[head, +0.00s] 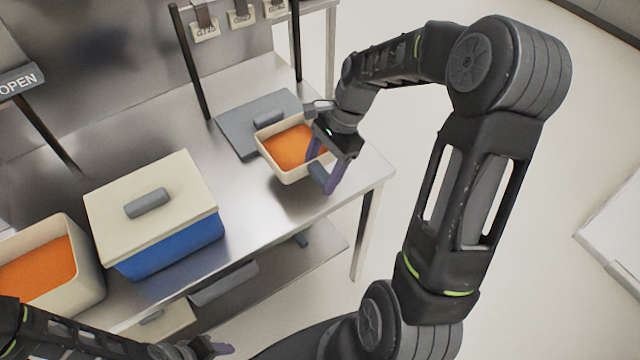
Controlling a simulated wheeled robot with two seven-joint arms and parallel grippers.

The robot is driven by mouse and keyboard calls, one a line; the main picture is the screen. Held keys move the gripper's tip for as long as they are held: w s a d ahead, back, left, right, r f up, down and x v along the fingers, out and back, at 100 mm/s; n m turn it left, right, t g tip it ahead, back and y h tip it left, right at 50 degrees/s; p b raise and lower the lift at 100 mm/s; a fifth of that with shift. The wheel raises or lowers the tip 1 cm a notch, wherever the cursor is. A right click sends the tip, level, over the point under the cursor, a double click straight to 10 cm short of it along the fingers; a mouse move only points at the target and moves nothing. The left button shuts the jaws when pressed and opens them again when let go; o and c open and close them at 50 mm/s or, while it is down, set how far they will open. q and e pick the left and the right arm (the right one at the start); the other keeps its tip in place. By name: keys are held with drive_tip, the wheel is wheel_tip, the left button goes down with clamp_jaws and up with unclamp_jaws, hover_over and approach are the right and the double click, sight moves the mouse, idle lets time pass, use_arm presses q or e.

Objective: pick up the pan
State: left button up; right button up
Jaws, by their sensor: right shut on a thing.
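The pan (273,165) is a small cream, open container with orange contents near the right end of the steel table. My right gripper (322,167) is at its right side, shut on its rim and wall. The gripper hides the pan's right corner. I cannot tell whether the pan's base touches the table. My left gripper (218,349) is at the bottom edge, only partly in view, away from the pan; its jaws cannot be made out.
A grey lid (236,128) with a handle lies behind the pan. A blue bin with a cream lid (180,182) and a larger cream bin of orange contents (85,255) stand to the left. The steel table (240,190) has a lower shelf and shelf posts behind.

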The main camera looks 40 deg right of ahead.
drive_tip(key=shift+r, duration=1.55)
drive_tip(key=shift+f, duration=0.1)
